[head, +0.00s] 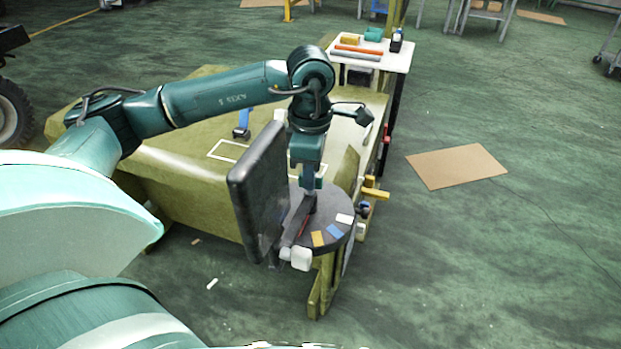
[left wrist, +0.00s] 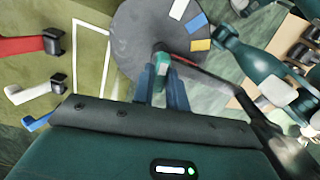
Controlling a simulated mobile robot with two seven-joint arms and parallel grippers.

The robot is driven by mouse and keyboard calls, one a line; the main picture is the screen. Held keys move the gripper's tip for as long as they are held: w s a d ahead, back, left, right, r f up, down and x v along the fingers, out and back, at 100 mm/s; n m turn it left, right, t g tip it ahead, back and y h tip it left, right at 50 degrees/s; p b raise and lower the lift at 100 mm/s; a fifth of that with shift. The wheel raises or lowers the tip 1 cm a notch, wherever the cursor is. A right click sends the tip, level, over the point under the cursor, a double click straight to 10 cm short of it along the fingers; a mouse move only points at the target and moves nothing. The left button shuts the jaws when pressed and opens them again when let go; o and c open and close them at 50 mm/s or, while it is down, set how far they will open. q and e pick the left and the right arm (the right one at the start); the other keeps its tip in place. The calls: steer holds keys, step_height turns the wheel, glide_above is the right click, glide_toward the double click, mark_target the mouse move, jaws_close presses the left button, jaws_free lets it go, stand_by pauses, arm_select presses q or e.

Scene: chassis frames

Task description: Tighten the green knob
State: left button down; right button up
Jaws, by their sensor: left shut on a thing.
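The green knob (left wrist: 162,68) shows in the left wrist view between the fingers of my left gripper (left wrist: 160,80), over a round dark grey plate (left wrist: 130,40). The fingers are shut on it. In the head view my left gripper (head: 308,192) points down onto the same round plate (head: 338,209), at the near end of the olive-green bench. The knob is mostly hidden there by the gripper. No right gripper can be made out.
A dark upright panel (head: 258,190) stands close left of the gripper. White, blue and orange patches lie on the plate. A blue-handled tool (head: 243,124) lies on the bench (head: 180,165). A small white table (head: 385,55) stands behind. A brown sheet (head: 456,166) lies on the floor to the right.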

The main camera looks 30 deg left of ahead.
arm_select(q)
steer(key=shift+m+b, duration=0.6)
steer(key=shift+m, duration=0.4)
steer(key=shift+r, duration=0.1)
steer(key=c, duration=1.4)
jaws_free()
step_height(320, 180, up, 13)
steer(key=p, duration=0.1)
